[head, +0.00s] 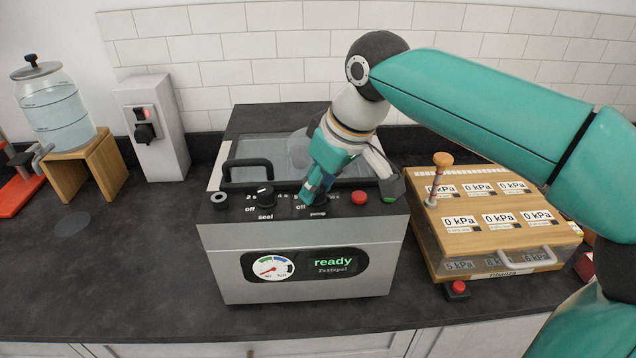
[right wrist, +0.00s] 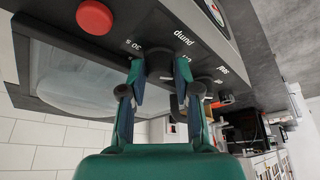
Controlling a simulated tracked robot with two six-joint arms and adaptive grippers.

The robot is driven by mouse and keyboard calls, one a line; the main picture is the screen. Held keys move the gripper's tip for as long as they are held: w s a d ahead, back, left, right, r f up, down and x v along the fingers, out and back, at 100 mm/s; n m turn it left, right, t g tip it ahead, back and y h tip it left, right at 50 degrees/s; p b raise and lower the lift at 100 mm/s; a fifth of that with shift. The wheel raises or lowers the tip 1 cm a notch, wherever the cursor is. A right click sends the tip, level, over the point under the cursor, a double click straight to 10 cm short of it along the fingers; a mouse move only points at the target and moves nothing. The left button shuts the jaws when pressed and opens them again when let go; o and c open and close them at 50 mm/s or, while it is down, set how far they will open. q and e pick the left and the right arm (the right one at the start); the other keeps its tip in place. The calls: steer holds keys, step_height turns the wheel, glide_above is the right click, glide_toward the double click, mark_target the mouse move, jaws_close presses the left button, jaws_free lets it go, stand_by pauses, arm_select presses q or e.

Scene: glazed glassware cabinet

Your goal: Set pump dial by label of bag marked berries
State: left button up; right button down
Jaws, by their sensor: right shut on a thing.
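The vacuum machine (head: 295,235) stands on the counter, its front display reading "ready" beside a round gauge. Its pump dial is mostly hidden by my right gripper (head: 314,194) in the head view. In the right wrist view the dark pump dial (right wrist: 159,62) sits between the two fingertips, and my right gripper (right wrist: 160,78) is shut on it. The dial's pointer setting cannot be read. The seal dial (head: 265,194) stands free to the left. A pale round shape shows under the clear lid (head: 262,152); no label reading berries is legible. My left gripper is not in view.
A red button (head: 359,197) is close right of the pump dial. A wooden-topped case (head: 500,218) with several 0 kPa labels stands at right. A water jar (head: 55,108) on a wooden stand and a grey switch box (head: 152,125) are at left. Counter front-left is clear.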

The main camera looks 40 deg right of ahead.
steer(key=shift+m, duration=0.3)
steer(key=m+h, duration=0.2)
steer(key=m, duration=0.2)
steer(key=shift+a+r, duration=0.1)
steer(key=shift+a, duration=0.05)
steer(key=m, duration=0.2)
steer(key=m+h, duration=0.1)
steer(key=m, duration=0.2)
steer(key=shift+w+h, duration=0.1)
steer(key=shift+h, duration=0.2)
steer(key=c, duration=0.8)
jaws_free()
steer(key=shift+c, duration=0.2)
steer(key=v, duration=1.1)
steer(key=shift+a+r, duration=0.2)
steer(key=shift+r, duration=0.25)
